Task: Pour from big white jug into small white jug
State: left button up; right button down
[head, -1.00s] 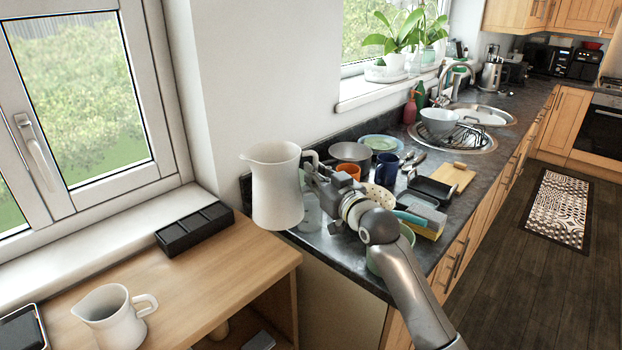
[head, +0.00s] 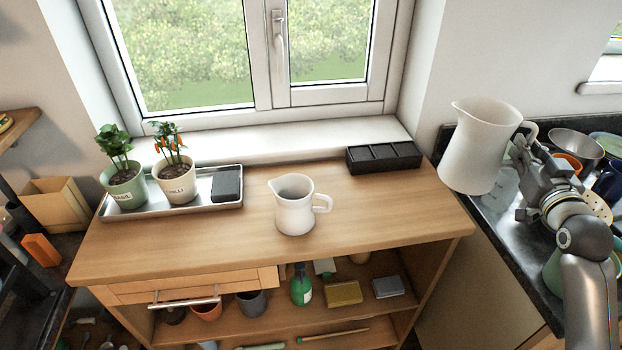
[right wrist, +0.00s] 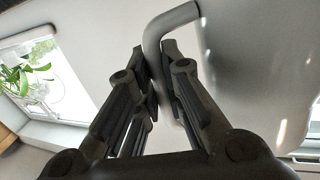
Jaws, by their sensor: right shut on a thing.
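The big white jug (head: 480,145) is held in the air at the right of the head view, beside the wooden cabinet and over the edge of the dark counter. My right gripper (head: 527,150) is shut on its handle. In the right wrist view my right gripper (right wrist: 160,85) has its fingers on both sides of the handle (right wrist: 158,35), with the jug's body (right wrist: 255,70) to the right. The jug is close to upright with its spout to the left. The small white jug (head: 294,208) stands upright on the wooden top, handle to the right. My left gripper is not in view.
A black divided box (head: 384,157) stands at the back right of the wooden top (head: 400,215). A metal tray (head: 222,205) with two potted plants is at the left. Wood around the small jug is clear. Dishes crowd the counter at right.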

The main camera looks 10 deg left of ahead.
aim_at(457, 150)
jog(key=w+a+f+n+y, duration=0.1)
jog(key=a, duration=0.3)
jog(key=a+f+n+y, duration=0.1)
jog(key=a+y, duration=0.1)
jog(key=a, duration=0.2)
jog(key=w+a+f+n+y, duration=0.1)
jog(key=a, duration=0.3)
jog(key=shift+w+a+f+g+y, duration=0.2)
jog(key=shift+w+g+y, duration=0.1)
jog(key=shift+g, duration=0.1)
jog(key=a+f+n+g+y, duration=0.2)
jog(key=a+f+y, duration=0.1)
jog(key=a+f, duration=0.4)
jog(key=shift+s+a+f+y, duration=0.2)
jog(key=shift+s+a+y, duration=0.15)
jog(key=shift+a, duration=1.4)
jog(key=shift+r+n, duration=0.1)
jog(key=shift+n, duration=0.2)
jog(key=s+a+r+n+h, duration=0.2)
jog(key=a+r+n, duration=0.4)
jog(key=r+n, duration=0.2)
notch_tip(457, 150, up, 2)
jog(key=shift+s+r+n+g, duration=0.2)
jog(key=shift+r+n+g, duration=0.1)
jog(key=shift+g, duration=0.1)
jog(key=shift+s+a+r+n, duration=0.1)
jog(key=shift+a+r+n, duration=0.2)
jog(key=shift+n, duration=0.2)
